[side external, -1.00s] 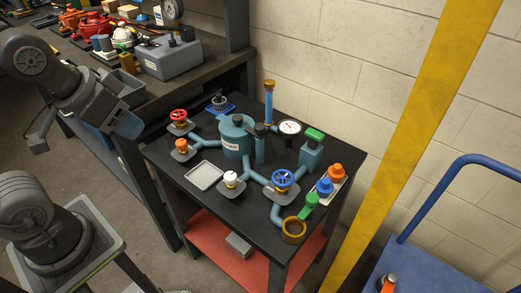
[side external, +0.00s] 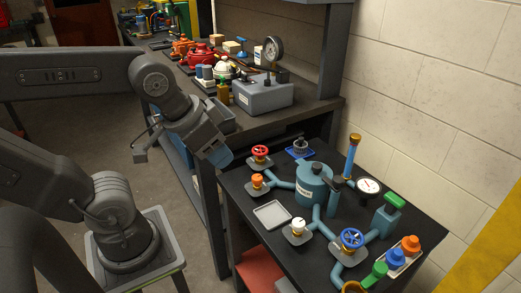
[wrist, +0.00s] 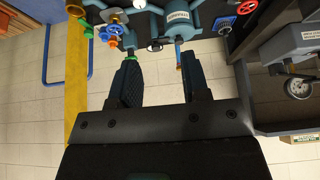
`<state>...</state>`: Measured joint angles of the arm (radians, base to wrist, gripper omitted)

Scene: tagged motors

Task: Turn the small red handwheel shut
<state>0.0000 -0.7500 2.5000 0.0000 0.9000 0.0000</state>
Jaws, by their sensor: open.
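The small red handwheel (side external: 260,150) tops a valve at the back left of the black table in the side view. It also shows in the wrist view (wrist: 247,7), cut by the top edge, right of the fingers. My gripper (side external: 216,156) is left of the handwheel in the side view, apart from it, near the bench's edge. In the wrist view my gripper (wrist: 159,62) has its two fingers spread with nothing between them. In the side view its fingers are hard to make out.
A larger blue handwheel (side external: 352,238), an orange knob (side external: 257,181) and a white knob (side external: 298,226) stand on the same piping. A blue tank (side external: 313,183) sits mid-table. A flat tray (side external: 272,214) lies in front. The bench holds a grey box (side external: 263,95).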

